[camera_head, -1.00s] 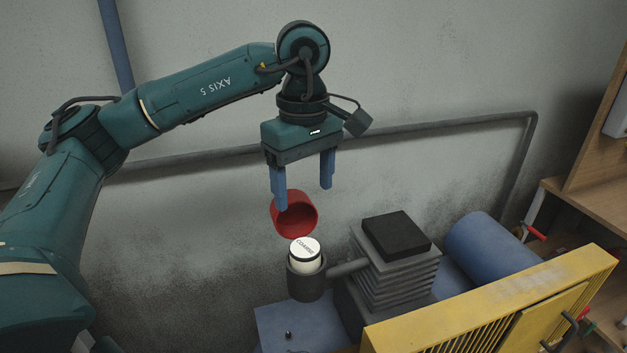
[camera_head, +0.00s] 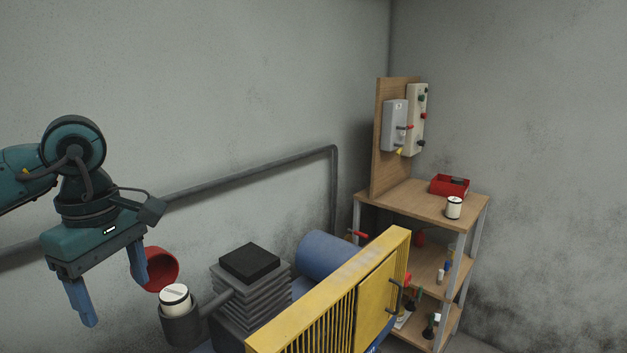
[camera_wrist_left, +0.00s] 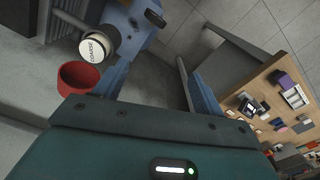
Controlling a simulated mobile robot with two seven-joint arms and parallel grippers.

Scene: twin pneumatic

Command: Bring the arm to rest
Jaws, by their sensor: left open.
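My left gripper (camera_head: 113,298) hangs on the left of the head view with its two blue fingers apart and nothing between them. A white round cap or filter labelled COARSE (camera_wrist_left: 98,47) sits in a dark cylindrical holder (camera_head: 182,328); it also shows in the head view (camera_head: 174,296), right of my gripper. A red open cup (camera_head: 163,268) stands tilted behind it, partly overlapped by my right-hand finger in the picture; it also shows in the left wrist view (camera_wrist_left: 76,80). My right gripper is not in view.
A finned grey block with a black top (camera_head: 249,261), a blue tank (camera_head: 326,254) and a yellow slatted panel (camera_head: 335,300) stand to the right. A wooden shelf (camera_head: 405,200) carries a red bin (camera_head: 450,186) and a white canister (camera_head: 454,207). The wall space above is free.

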